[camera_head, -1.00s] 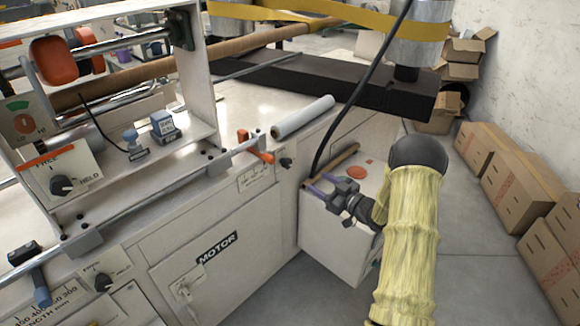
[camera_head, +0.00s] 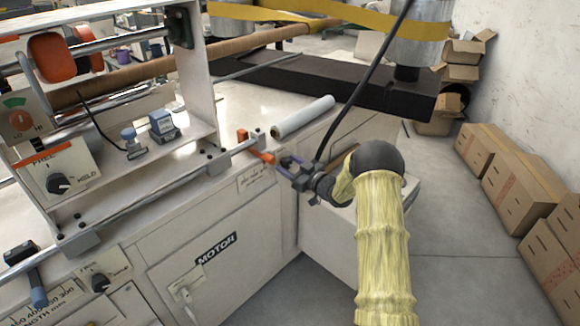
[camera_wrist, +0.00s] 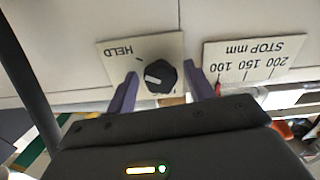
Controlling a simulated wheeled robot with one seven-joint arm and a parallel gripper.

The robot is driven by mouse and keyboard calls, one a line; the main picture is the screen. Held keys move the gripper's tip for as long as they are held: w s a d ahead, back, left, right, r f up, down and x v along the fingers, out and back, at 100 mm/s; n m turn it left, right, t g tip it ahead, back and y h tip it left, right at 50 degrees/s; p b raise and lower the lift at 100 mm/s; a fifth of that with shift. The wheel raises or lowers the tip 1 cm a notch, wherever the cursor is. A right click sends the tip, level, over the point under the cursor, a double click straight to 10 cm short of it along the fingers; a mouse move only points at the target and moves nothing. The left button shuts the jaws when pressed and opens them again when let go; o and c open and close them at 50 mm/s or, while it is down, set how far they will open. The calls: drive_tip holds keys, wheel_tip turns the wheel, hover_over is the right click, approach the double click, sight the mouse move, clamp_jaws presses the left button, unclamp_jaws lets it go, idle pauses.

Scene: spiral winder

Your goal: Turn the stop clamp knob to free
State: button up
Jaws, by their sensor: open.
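The stop clamp knob (camera_wrist: 162,76) is black with a white pointer line. In the wrist view it stands on a cream plate (camera_wrist: 115,57) reading HELD, upside down. The pointer lies toward the picture's left, the HELD side; the other end of the plate is hidden. My gripper (camera_wrist: 161,73) is open, with one purple finger on each side of the knob; I cannot tell whether they touch it. In the head view my gripper (camera_head: 283,166) is at the machine's front corner and hides the knob.
A STOP mm scale plate (camera_wrist: 253,58) is beside the knob plate. An orange stop (camera_head: 256,148) sits close to my gripper in the head view. Another knob (camera_head: 58,184), with FREE and HELD labels, is at left. A white roll (camera_head: 303,117) lies behind.

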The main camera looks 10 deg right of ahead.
drive_tip(key=c, duration=1)
